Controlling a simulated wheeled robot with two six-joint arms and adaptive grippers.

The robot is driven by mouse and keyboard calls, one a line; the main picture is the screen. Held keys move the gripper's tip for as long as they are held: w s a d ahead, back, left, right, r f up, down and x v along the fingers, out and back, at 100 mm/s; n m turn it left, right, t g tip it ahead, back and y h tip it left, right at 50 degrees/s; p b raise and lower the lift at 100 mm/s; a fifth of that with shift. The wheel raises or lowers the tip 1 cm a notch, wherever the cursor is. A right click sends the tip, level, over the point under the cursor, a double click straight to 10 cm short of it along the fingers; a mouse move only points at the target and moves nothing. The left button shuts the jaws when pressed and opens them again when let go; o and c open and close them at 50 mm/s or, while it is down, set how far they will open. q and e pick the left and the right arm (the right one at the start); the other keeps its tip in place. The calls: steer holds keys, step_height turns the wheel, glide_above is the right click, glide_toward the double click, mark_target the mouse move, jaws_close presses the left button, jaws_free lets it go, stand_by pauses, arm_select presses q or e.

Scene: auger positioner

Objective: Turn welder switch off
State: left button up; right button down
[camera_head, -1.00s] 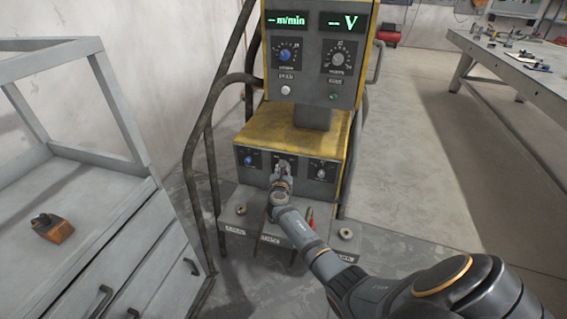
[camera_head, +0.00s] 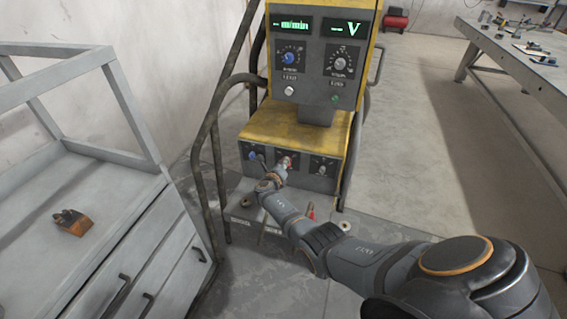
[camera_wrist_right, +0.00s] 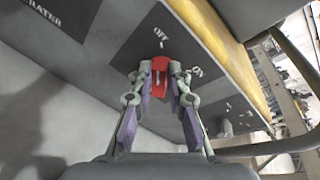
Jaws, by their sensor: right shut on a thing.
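The welder is a grey machine with a yellow top (camera_head: 300,125). Its red switch (camera_head: 288,161) is in the middle of the lower front panel, and it also shows in the right wrist view (camera_wrist_right: 160,71) below the OFF label (camera_wrist_right: 159,35), with the ON label (camera_wrist_right: 197,72) to its right. My right gripper (camera_head: 281,169) is at the lower panel, and in the wrist view its fingers (camera_wrist_right: 160,82) are shut on the red switch from both sides. The fingers hide the switch's sides. My left gripper is not in view.
The upper box has lit green displays (camera_head: 345,28). A blue knob (camera_head: 251,155) sits left of the switch and another knob (camera_head: 322,169) right of it. Bent pipes flank the welder. A grey cabinet (camera_head: 60,170) stands left; a workbench (camera_head: 530,70) stands at the right back.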

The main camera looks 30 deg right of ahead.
steer(key=shift+n, duration=0.4)
stand_by(0.3)
steer(key=c, duration=1.3)
jaws_free()
steer(key=v, duration=1.2)
steer(key=shift+w+a, duration=0.2)
